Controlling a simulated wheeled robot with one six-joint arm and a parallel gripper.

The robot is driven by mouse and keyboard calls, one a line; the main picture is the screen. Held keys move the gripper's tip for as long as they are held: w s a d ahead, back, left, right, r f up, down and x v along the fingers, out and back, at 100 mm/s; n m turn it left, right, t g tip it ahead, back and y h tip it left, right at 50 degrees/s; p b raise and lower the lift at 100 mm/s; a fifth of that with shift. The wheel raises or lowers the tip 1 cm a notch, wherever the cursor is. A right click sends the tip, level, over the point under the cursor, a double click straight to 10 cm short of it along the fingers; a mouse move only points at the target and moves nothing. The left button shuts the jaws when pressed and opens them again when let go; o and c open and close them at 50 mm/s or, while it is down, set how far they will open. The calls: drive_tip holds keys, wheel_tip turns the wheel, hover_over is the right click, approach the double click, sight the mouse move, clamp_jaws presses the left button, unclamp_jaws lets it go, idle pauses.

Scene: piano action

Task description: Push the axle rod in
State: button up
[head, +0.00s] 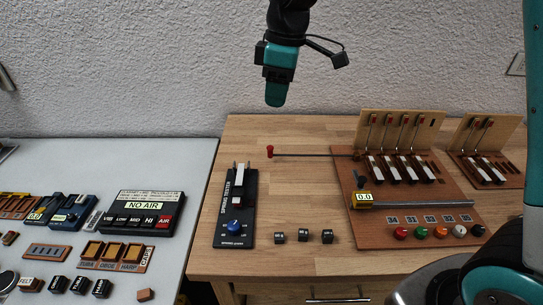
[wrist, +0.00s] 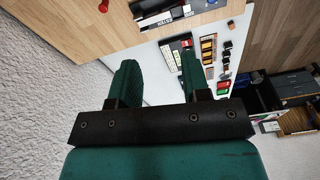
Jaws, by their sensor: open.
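The axle rod (head: 315,154) is a thin dark rod with a red knob (head: 270,151) at its left end. It sticks out leftward from the brown piano action board (head: 346,178) on the wooden table. Its right end meets the row of keys and hammers. My gripper (head: 275,101) hangs in the air above and behind the table's back edge, apart from the rod. In the wrist view its two green fingers (wrist: 160,75) stand apart with nothing between them. A red knob shows at the top left of the wrist view (wrist: 103,6).
A black spring tester (head: 236,207) stands left of the board, and several small dark blocks (head: 303,236) lie in front. A second key unit (head: 487,165) is at the right. A white table (head: 100,152) with boxes adjoins on the left. The wooden table's back left is clear.

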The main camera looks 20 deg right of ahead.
sight(271, 147)
drive_tip(key=w+d+f+n+h+b, duration=0.1)
drive_tip(key=w+f+n, duration=0.1)
drive_tip(key=w+f, duration=0.35)
drive_tip(key=w+d+f+n+b, duration=0.1)
drive_tip(key=w+d+f, duration=0.15)
drive_tip(key=w, duration=0.55)
drive_tip(key=shift+n, duration=0.3)
drive_tip(key=f+p, duration=0.1)
drive_tip(key=f, duration=0.5)
drive_tip(key=f+p, duration=0.1)
drive_tip(key=f, duration=1.1)
drive_tip(key=shift+a+p, duration=0.4)
clamp_jaws()
